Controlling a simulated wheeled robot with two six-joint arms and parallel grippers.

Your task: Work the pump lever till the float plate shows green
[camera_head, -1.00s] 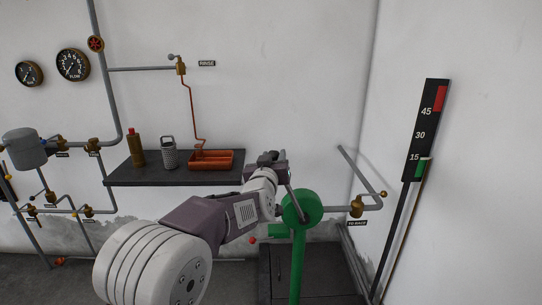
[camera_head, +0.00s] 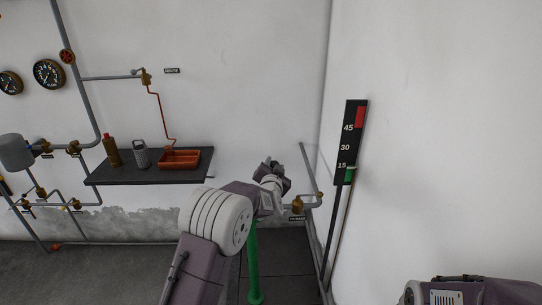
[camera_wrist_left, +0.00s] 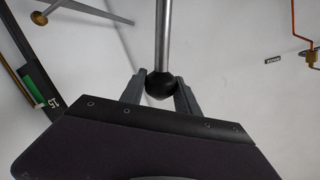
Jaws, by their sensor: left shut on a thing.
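The pump lever is a metal rod (camera_wrist_left: 163,35) with a black ball knob (camera_wrist_left: 159,86) at its end, seen in the left wrist view. My left gripper (camera_head: 273,164) is shut on this knob, one finger on each side. The green pump post (camera_head: 254,265) stands below my left arm; the pump head and most of the lever are hidden behind that arm. The black gauge board (camera_head: 348,135) on the right wall has a red patch at its top and a green plate (camera_head: 349,174) just below the 15 mark. The green plate also shows in the left wrist view (camera_wrist_left: 38,92).
A dark shelf (camera_head: 150,174) on the back wall holds a bottle (camera_head: 112,152), a grater (camera_head: 141,155) and an orange tray (camera_head: 179,161). Pipes with brass valves (camera_head: 297,204) run along the walls. Part of my right arm shows at the lower right.

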